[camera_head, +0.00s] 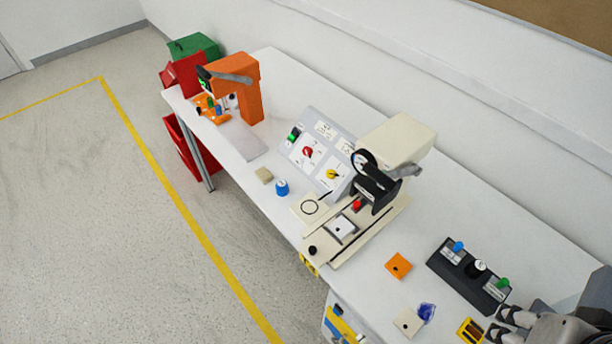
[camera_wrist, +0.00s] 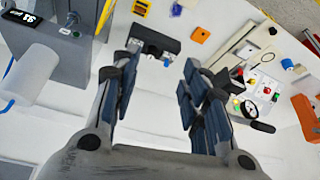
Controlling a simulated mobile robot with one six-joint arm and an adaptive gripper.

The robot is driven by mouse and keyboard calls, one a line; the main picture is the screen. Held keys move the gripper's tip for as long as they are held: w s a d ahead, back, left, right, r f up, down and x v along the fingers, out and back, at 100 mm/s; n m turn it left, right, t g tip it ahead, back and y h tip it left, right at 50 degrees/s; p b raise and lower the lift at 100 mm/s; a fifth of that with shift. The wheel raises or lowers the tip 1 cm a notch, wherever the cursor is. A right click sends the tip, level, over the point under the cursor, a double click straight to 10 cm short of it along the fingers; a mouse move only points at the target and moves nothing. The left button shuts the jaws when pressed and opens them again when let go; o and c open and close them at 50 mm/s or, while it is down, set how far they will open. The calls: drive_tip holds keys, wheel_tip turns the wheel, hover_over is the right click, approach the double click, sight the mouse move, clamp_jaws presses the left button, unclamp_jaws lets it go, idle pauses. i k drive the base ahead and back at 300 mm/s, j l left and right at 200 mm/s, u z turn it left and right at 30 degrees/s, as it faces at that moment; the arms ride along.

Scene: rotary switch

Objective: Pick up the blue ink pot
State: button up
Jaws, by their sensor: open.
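A small round blue pot with a pale top (camera_head: 281,188) stands on the white table in the head view, left of the sloped control panel. I cannot tell for sure which blue thing is the ink pot. My gripper (camera_head: 504,325) is at the lower right of the head view, near the rack's green end. In the wrist view my gripper (camera_wrist: 160,68) is open and empty, with the rack (camera_wrist: 155,40) beyond its fingertips.
The cream printing machine (camera_head: 395,140) and sloped panel (camera_head: 318,150) stand mid-table. An orange square (camera_head: 399,266), a beige square (camera_head: 408,322), a crumpled blue piece (camera_head: 427,312) and a yellow tray (camera_head: 471,331) lie nearby. An orange machine (camera_head: 250,88) stands at the far end.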

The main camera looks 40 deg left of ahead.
sight(282, 186)
drive_tip(key=u, duration=1.75)
drive_tip(key=k+z, duration=0.25)
drive_tip(key=k+l+z, duration=0.25)
drive_tip(key=k, duration=0.15)
drive_tip(key=i+j+z, duration=0.2)
drive_tip(key=z, duration=0.15)
drive_tip(key=i+j+z, duration=0.15)
drive_tip(key=j+z, duration=0.2)
drive_tip(key=j, duration=0.15)
drive_tip(key=i+j+z, duration=0.1)
drive_tip(key=j+z, duration=0.25)
drive_tip(key=i+j, duration=0.1)
drive_tip(key=j, duration=0.35)
drive_tip(key=i+j, duration=0.15)
drive_tip(key=j, duration=0.3)
drive_tip(key=i+j, duration=0.1)
drive_tip(key=j, duration=0.35)
drive_tip(key=i+j, duration=0.1)
drive_tip(key=j, duration=0.4)
drive_tip(key=i+j, duration=0.1)
drive_tip(key=j, duration=0.35)
